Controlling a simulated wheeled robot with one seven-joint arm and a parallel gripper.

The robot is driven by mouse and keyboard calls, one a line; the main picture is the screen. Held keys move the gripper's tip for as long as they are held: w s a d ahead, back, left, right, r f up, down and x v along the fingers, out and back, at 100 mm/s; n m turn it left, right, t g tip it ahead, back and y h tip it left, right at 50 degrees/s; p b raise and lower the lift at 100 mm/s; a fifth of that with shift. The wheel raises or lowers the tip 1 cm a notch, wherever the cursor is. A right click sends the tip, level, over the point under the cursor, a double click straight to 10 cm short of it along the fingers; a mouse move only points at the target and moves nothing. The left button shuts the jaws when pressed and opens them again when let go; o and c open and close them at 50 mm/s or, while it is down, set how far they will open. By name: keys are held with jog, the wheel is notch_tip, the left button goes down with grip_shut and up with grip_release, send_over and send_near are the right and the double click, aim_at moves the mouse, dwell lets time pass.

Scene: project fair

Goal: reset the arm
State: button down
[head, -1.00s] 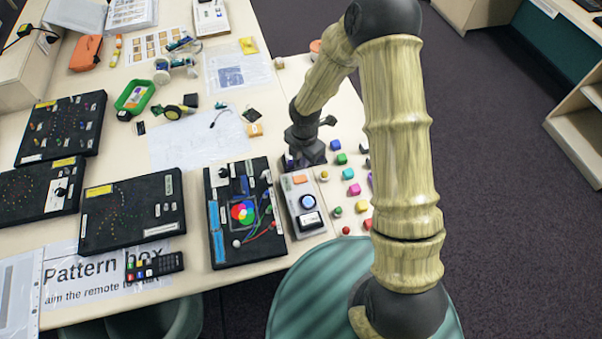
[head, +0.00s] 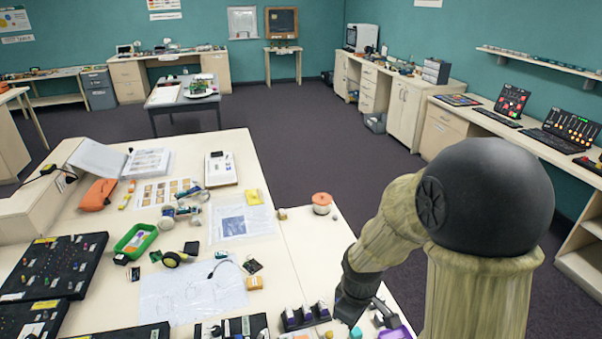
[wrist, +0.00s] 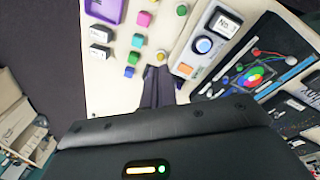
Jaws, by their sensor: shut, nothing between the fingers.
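My gripper (wrist: 160,88) shows in the wrist view as dark fingers shut together with nothing between them. They are over the pale table (wrist: 112,75), between a row of small coloured blocks and a grey box with a blue button (wrist: 204,45). In the head view, my arm fills the lower right, and my gripper (head: 350,308) is partly seen just right of a dark rack (head: 307,319) with white and purple pieces. The fingertips are hard to make out there.
A purple tray (wrist: 106,10) and small blocks, including a green one (wrist: 137,41), lie close to the fingers. A black panel with a coloured disc (wrist: 262,70) is beyond the grey box. An orange-topped round object (head: 322,203) stands at the table's far right corner. Dark floor is open beyond.

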jog(key=s+d+r+m+t+b, duration=0.1)
jog(key=s+d+r+m, duration=0.2)
jog(key=s+m, duration=0.3)
jog(key=m, duration=0.4)
jog(key=shift+s+d+b, duration=0.2)
jog(key=shift+d+b, duration=0.1)
jog(key=shift+w+r, duration=0.1)
jog(key=shift+w, duration=0.05)
dwell(0.7)
jog(key=shift+s, duration=0.25)
